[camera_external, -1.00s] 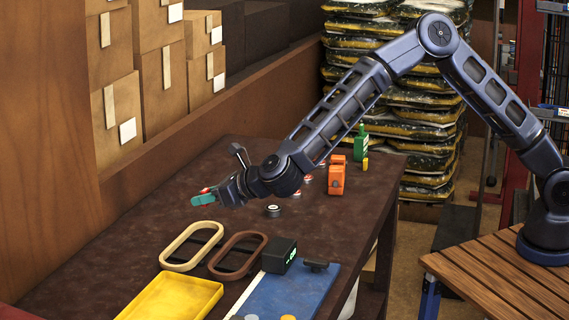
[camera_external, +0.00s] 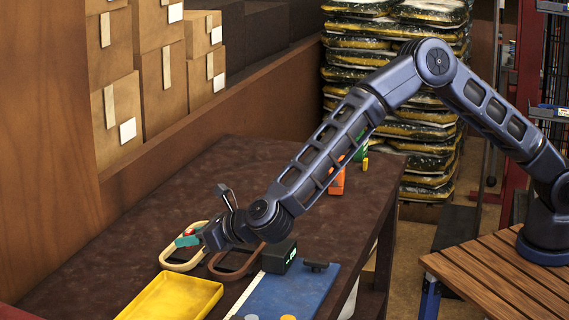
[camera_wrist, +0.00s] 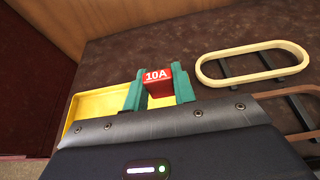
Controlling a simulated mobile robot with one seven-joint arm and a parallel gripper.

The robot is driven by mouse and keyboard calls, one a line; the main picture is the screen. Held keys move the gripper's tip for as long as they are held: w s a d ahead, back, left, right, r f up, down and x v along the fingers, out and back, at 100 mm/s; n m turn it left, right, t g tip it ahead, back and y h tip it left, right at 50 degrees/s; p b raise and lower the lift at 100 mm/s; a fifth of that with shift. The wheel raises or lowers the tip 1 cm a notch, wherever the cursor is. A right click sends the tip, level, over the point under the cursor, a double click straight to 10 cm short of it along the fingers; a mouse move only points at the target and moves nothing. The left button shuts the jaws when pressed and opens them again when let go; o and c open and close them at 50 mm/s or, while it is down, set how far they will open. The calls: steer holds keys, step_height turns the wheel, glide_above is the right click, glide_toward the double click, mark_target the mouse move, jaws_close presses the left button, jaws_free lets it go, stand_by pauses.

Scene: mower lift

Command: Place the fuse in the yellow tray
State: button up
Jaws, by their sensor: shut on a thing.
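My gripper (camera_external: 189,240) has teal fingertips and is shut on a red fuse marked 10A (camera_wrist: 157,83). In the wrist view the fuse sits between the two fingertips (camera_wrist: 158,90). The yellow tray (camera_external: 172,300) lies at the near left end of the dark table in the external view. In the wrist view the tray (camera_wrist: 100,103) shows behind and left of the fingers, partly hidden by my gripper. In the external view the gripper is above the cream oval ring, beyond the tray; the fuse is small there.
A cream oval ring (camera_external: 172,264) and a brown oval ring (camera_external: 214,273) lie beside the tray. Orange and green items stand farther back. Boxes line the left wall.

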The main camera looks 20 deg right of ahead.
mark_target(196, 298)
step_height(196, 298, down, 14)
steer(key=shift+f, duration=0.1)
stand_by(0.5)
steer(key=shift+f, duration=0.1)
steer(key=o, duration=0.9)
steer(key=shift+o, duration=0.2)
steer(key=shift+r, duration=0.25)
steer(key=v, duration=1.2)
